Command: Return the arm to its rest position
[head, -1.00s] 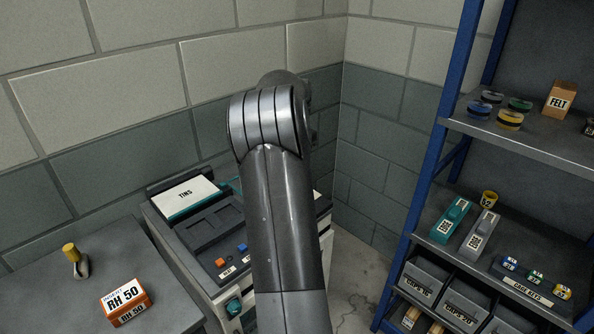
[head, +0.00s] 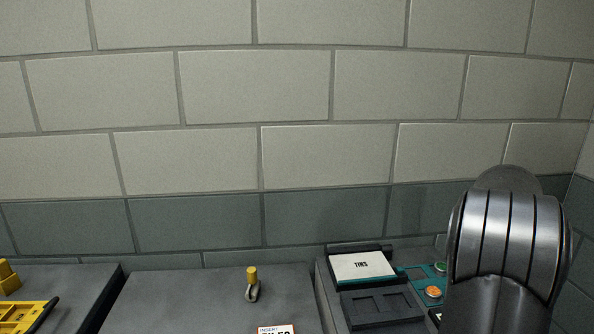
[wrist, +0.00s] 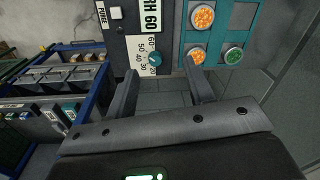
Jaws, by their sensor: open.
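My gripper (wrist: 160,75) shows in the wrist view, its two dark fingers apart and nothing between them. In the head view my arm (head: 508,250) rises at the lower right, bent at a banded grey joint. My gripper is hidden there behind the arm.
A machine with a "TINS" plate (head: 362,265) stands left of my arm. A grey bench (head: 190,295) holds a yellow-topped item (head: 251,283) and a partly cut-off box (head: 276,329). A yellow tray (head: 22,317) is at far left. In the wrist view, blue shelving (wrist: 90,97) is at left.

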